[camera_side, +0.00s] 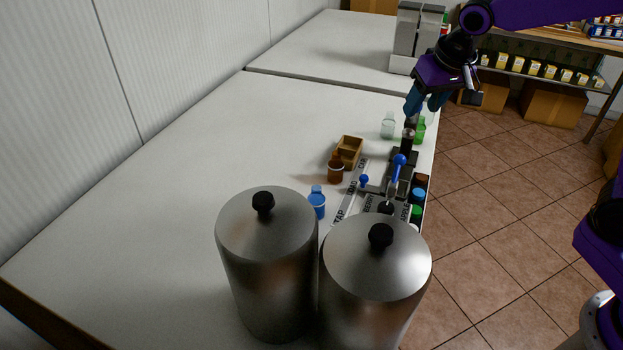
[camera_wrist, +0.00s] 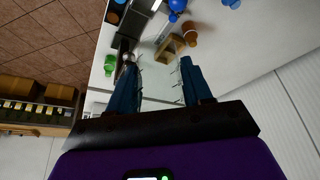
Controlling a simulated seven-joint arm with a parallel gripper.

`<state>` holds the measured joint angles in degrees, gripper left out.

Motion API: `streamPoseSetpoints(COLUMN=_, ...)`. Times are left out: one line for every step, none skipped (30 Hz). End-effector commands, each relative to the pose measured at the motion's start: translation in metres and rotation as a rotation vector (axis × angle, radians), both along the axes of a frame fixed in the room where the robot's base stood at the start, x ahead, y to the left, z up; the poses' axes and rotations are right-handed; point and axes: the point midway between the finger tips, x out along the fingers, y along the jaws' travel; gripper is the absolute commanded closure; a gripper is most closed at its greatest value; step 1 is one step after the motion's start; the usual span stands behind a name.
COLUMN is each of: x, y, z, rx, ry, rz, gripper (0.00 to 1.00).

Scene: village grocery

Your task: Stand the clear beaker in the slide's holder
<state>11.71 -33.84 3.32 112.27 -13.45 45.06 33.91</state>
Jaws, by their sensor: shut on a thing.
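My gripper (camera_side: 426,103) is above the far right part of the table. In the wrist view, its blue fingers (camera_wrist: 158,82) are set wide apart on a see-through vessel, the clear beaker (camera_wrist: 160,88), whose faint edges and glints show between them. In the side view I cannot make out the beaker against the fingers. A dark slide mechanism (camera_side: 404,158) with a blue-knobbed lever (camera_side: 399,162) stands below and nearer, along the table's right edge. Its holder is too small and dark to tell apart. The beaker appears above the table, apart from the mechanism.
A pale clear bottle (camera_side: 388,127) and a green bottle (camera_side: 420,130) stand near the gripper. A wooden box (camera_side: 349,151), brown jar (camera_side: 336,171) and blue bottle (camera_side: 317,203) stand left of the mechanism. Two large metal canisters (camera_side: 266,255) fill the near end. The table's left side is clear.

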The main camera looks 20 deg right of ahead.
Motion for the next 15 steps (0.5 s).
streamPoseSetpoints(x=0.006, y=0.012, z=0.0, rx=-0.001, ry=0.001, rz=-0.006, gripper=0.8)
streamPoseSetpoints(x=0.009, y=0.018, z=0.0, rx=-0.002, ry=0.001, rz=-0.009, gripper=0.8)
streamPoseSetpoints(x=0.013, y=0.026, z=-0.001, rx=-0.002, ry=0.001, rz=-0.017, gripper=0.8)
streamPoseSetpoints(x=0.015, y=0.032, z=-0.001, rx=-0.002, ry=0.0, rz=-0.021, gripper=0.8)
streamPoseSetpoints(x=0.018, y=0.038, z=-0.001, rx=-0.001, ry=0.0, rz=-0.025, gripper=0.8)
streamPoseSetpoints(x=0.021, y=0.046, z=-0.001, rx=-0.002, ry=0.0, rz=-0.033, gripper=0.8)
streamPoseSetpoints(x=0.023, y=0.052, z=-0.001, rx=-0.001, ry=-0.001, rz=-0.038, gripper=0.8)
streamPoseSetpoints(x=0.025, y=0.057, z=-0.001, rx=-0.001, ry=-0.001, rz=-0.043, gripper=0.8)
streamPoseSetpoints(x=0.027, y=0.064, z=-0.002, rx=-0.002, ry=0.0, rz=-0.049, gripper=0.8)
streamPoseSetpoints(x=0.028, y=0.068, z=-0.001, rx=-0.002, ry=-0.002, rz=-0.054, gripper=0.8)
streamPoseSetpoints(x=0.029, y=0.073, z=-0.002, rx=-0.002, ry=-0.002, rz=-0.056, gripper=0.8)
streamPoseSetpoints(x=0.031, y=0.079, z=-0.002, rx=-0.002, ry=-0.002, rz=-0.061, gripper=0.8)
streamPoseSetpoints(x=0.032, y=0.082, z=-0.002, rx=-0.003, ry=-0.003, rz=-0.066, gripper=0.8)
streamPoseSetpoints(x=0.033, y=0.087, z=-0.002, rx=-0.001, ry=-0.004, rz=-0.069, gripper=0.8)
streamPoseSetpoints(x=0.034, y=0.091, z=-0.003, rx=-0.002, ry=-0.004, rz=-0.072, gripper=0.8)
